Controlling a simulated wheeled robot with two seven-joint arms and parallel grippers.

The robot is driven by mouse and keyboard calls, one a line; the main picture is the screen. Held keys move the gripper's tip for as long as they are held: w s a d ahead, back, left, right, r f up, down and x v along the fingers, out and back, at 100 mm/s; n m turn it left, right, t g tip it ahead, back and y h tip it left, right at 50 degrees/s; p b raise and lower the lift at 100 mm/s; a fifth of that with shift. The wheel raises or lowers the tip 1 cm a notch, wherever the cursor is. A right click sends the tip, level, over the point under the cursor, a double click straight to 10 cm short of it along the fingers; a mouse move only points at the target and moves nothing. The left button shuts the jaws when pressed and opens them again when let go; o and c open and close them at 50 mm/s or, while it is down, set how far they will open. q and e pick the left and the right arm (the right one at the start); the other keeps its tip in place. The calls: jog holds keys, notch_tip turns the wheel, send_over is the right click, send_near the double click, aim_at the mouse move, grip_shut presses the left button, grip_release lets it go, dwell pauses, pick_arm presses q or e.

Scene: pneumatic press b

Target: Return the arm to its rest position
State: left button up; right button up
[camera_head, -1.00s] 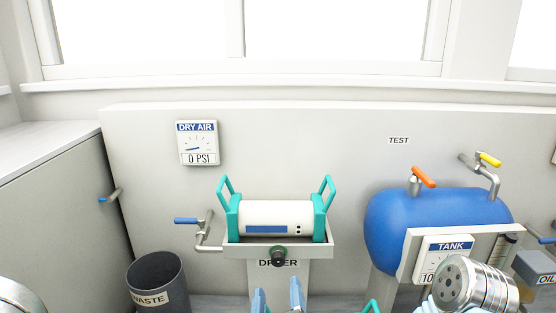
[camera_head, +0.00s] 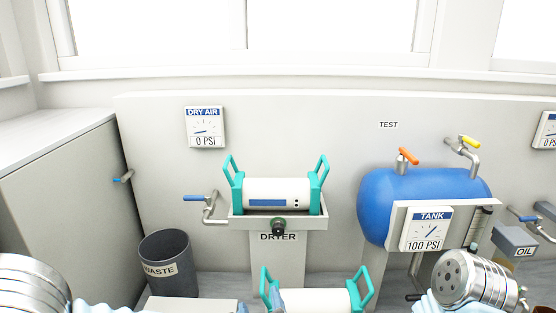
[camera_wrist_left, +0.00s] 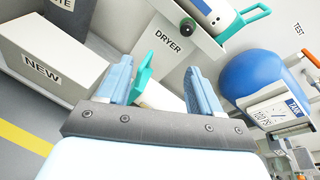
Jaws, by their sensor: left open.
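My left gripper (camera_wrist_left: 155,82) is open in the left wrist view, with its two light blue fingers apart. A teal handle of a second white cartridge shows between the fingers, with no grip on it. In the head view only a light blue finger of this gripper (camera_head: 277,300) shows at the bottom edge, beside the left handle of that cartridge (camera_head: 320,301). The cartridge is cut off by the frame. Another white cartridge with teal handles (camera_head: 277,191) sits in the dryer holder (camera_head: 245,222). My right gripper is not in view.
A waste bin (camera_head: 168,265) stands at left, beside a box labelled NEW (camera_wrist_left: 50,68). A blue tank (camera_head: 375,205) reading 100 PSI stands at right. The dry air gauge (camera_head: 205,127) reads 0 PSI. Blue-handled valves (camera_head: 195,198) stick out from the wall.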

pick_arm(q)
jog(key=s+a+f+n+g+y+b, duration=0.1)
jog(key=s+a+f+n+g, duration=0.25)
jog(key=f, duration=0.45)
jog(key=s+a+f+n+g+b, duration=0.1)
jog(key=s+a+f+n+g, duration=0.15)
jog(key=f+g, duration=0.4)
jog(key=s+a+f+n+g+y+b, duration=0.15)
jog(key=a+f, duration=0.25)
jog(key=f, duration=0.6)
jog(key=s+d+f+n+g+h+b, duration=0.2)
jog(key=s+f+n+g+h, duration=0.2)
jog(key=s+f+n+g, duration=0.45)
jog(key=w+a+f+n+t+h+b, duration=0.1)
jog(key=w+f+n+t+h+b, duration=0.4)
jog(key=f+n, duration=0.95)
notch_tip(320, 180, up, 16)
jog(key=p, duration=1.6)
jog(key=shift+w+d+r+n+t+p, duration=0.25)
jog(key=shift+w+d+n+t+p, duration=0.05)
jog(key=shift+d+n, duration=0.05)
